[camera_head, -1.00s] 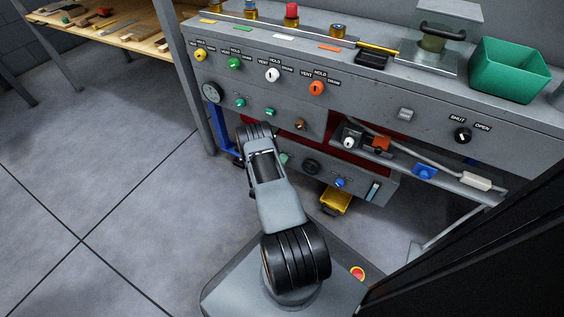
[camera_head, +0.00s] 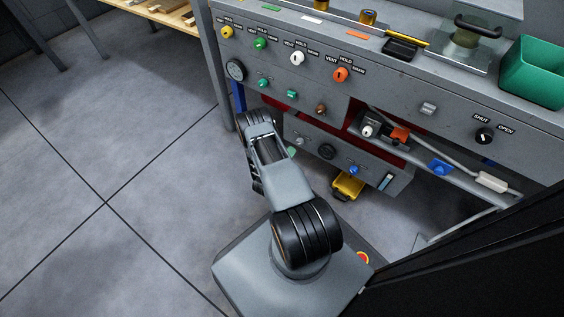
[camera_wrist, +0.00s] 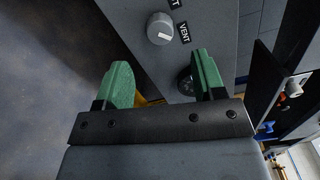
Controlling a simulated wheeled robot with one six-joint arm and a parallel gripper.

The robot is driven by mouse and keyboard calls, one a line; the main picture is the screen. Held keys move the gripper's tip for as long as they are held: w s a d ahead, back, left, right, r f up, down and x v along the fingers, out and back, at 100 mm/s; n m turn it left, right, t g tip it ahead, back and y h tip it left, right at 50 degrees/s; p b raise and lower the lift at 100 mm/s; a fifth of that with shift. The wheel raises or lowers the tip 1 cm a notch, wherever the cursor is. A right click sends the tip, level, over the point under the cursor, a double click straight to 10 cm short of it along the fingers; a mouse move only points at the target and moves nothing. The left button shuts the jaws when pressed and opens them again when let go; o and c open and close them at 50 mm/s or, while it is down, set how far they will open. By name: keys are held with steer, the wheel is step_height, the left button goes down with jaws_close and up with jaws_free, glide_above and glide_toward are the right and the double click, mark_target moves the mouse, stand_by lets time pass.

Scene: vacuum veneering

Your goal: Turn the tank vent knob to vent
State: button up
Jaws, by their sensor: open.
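A grey round knob (camera_wrist: 160,28) with a white mark shows in the wrist view on a grey panel. A "VENT" label (camera_wrist: 184,33) is beside it, and a second label is cut off at the top edge. I cannot tell surely which label the mark points to. My gripper (camera_wrist: 160,60) has two green fingers, spread apart with nothing held between them. The knob lies beyond the fingertips, apart from them. In the head view, the lower panel (camera_head: 398,178) is partly behind my arm, and only a bit of green finger shows.
A dark round part (camera_wrist: 185,82) sits on the panel near the right finger. In the head view a blue knob (camera_head: 354,169), a yellow bin (camera_head: 347,186) and a shut/open knob (camera_head: 484,136) are to the right. Open floor (camera_head: 130,200) lies left.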

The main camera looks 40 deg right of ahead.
steer(key=p+v, duration=0.1)
steer(key=v, duration=0.5)
stand_by(0.5)
